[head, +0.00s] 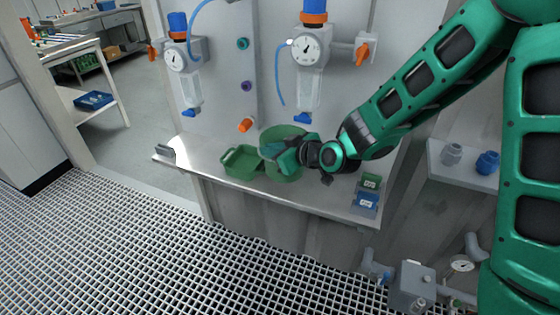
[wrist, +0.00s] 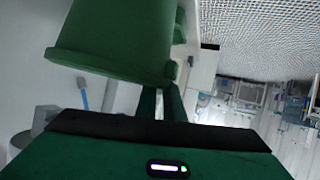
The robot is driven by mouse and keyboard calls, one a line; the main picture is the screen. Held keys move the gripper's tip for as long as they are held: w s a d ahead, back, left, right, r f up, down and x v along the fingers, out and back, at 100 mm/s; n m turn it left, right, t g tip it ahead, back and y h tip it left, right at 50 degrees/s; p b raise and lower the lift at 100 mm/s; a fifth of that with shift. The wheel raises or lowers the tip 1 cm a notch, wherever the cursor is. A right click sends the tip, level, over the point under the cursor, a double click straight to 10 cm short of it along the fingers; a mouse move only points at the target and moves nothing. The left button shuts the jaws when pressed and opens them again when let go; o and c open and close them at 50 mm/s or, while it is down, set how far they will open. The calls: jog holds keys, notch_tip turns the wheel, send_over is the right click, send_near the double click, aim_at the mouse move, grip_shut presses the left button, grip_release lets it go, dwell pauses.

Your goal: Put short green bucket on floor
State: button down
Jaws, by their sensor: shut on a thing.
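In the wrist view the gripper (wrist: 168,92) fingers are close together, with part of the short bucket (wrist: 181,28) beyond. A taller round green bucket (head: 284,134) stands behind the gripper and fills the upper left of the wrist view (wrist: 112,38). The fingertips are partly hidden.
Gauges and vessels (head: 306,50) hang behind. The grated floor (head: 150,245) in front is clear.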

jog(key=w+d+f, duration=0.2)
jog(key=shift+w, duration=0.3)
jog(key=shift+f, duration=1.95)
jog(key=c, duration=1.8)
grip_release()
jog(key=shift+c, duration=0.2)
jog(key=shift+s+d, duration=0.1)
